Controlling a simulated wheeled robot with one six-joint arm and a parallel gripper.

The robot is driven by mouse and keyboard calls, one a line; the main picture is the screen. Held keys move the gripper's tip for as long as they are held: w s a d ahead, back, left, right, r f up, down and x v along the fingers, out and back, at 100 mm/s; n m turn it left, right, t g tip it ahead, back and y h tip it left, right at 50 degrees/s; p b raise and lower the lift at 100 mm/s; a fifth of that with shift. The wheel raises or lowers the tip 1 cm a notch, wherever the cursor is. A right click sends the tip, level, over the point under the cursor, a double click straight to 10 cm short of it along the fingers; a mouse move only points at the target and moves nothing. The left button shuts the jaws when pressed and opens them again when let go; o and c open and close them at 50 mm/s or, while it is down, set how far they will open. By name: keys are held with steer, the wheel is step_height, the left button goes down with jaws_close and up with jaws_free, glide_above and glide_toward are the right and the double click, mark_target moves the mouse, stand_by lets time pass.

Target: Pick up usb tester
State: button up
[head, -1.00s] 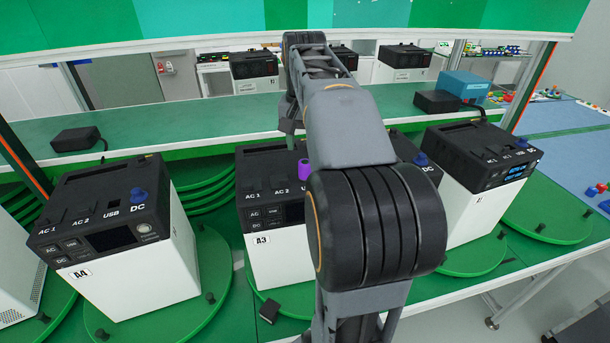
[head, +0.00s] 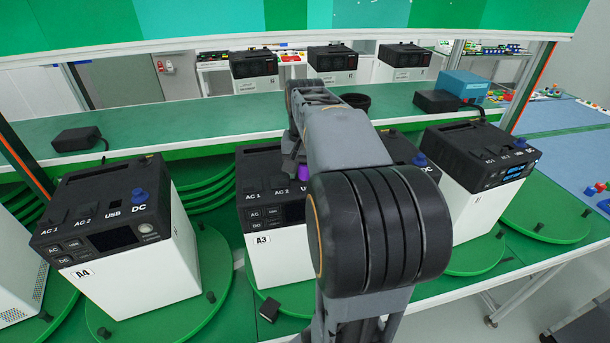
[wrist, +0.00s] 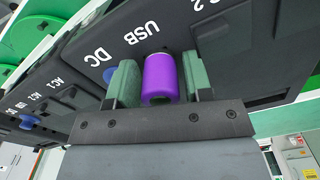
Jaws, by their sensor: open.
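The usb tester is a purple cylinder (wrist: 161,79) at the USB port on the top panel of the black-and-white unit marked A3 (head: 279,262). In the head view only a bit of the purple tester (head: 303,172) shows beside my arm. My gripper (wrist: 158,84) is open in the wrist view, with one green finger on each side of the tester. A narrow gap shows at the left finger; whether the right finger touches it I cannot tell. My arm hides most of the gripper and the right part of A3 in the head view.
Unit A4 (head: 140,277) stands at left and another unit (head: 466,205) at right, each on a green turntable. Blue DC plugs (head: 138,195) stick up from the units. A shelf (head: 200,117) behind holds black adapters (head: 77,139) and a blue box (head: 464,84).

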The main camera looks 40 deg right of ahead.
steer(key=shift+c, duration=0.2)
steer(key=c, duration=0.7)
steer(key=shift+r, duration=0.1)
steer(key=shift+c, duration=0.2)
steer(key=shift+r, duration=0.5)
step_height(320, 180, up, 2)
steer(key=shift+s+r, duration=0.1)
steer(key=shift+r, duration=0.05)
steer(key=s+a+r+b, duration=0.3)
steer(key=s+a+r, duration=0.2)
steer(key=s+r, duration=0.4)
steer(key=s, duration=0.3)
steer(key=shift+s+r, duration=0.25)
steer(key=shift+s, duration=0.15)
